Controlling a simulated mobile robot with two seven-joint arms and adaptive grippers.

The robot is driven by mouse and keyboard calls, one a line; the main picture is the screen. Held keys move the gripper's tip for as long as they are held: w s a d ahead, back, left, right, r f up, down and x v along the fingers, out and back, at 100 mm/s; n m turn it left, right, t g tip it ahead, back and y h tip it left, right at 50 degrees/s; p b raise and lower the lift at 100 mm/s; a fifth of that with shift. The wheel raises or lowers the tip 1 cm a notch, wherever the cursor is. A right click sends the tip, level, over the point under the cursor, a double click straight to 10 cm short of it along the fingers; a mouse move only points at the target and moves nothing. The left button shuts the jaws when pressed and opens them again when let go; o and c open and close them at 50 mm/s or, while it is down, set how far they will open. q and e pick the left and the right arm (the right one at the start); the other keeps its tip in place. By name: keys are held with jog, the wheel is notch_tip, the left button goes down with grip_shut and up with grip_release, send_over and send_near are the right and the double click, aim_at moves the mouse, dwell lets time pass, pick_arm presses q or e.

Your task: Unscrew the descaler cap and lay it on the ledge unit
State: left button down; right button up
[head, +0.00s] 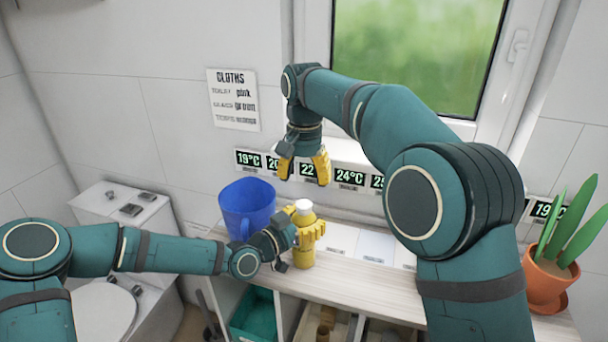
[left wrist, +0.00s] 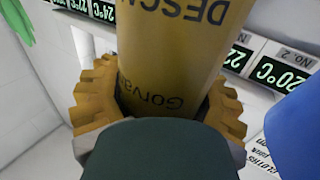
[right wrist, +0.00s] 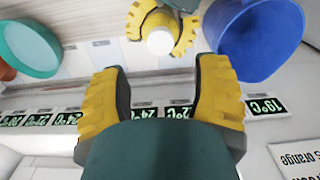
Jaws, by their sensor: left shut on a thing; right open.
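The descaler bottle (head: 304,256) is yellow and stands upright on the wooden top of the ledge unit (head: 390,287). Its white cap (head: 304,206) sits on top and also shows in the right wrist view (right wrist: 160,41). My left gripper (head: 303,234) is shut around the bottle's body, below the cap; the left wrist view shows the bottle (left wrist: 175,60) between its yellow fingers. My right gripper (head: 304,168) is open and empty, pointing down above the cap and apart from it. The right wrist view shows its two fingers (right wrist: 158,95) spread.
A blue bucket (head: 246,205) stands just left of the bottle. A potted plant (head: 548,275) stands at the right end. A teal round container (right wrist: 30,48) shows in the right wrist view. Temperature labels (head: 350,177) line the wall behind. The front top is clear.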

aim_at(304, 204)
jog(key=m, duration=1.4)
jog(key=shift+f, duration=4)
grip_shut()
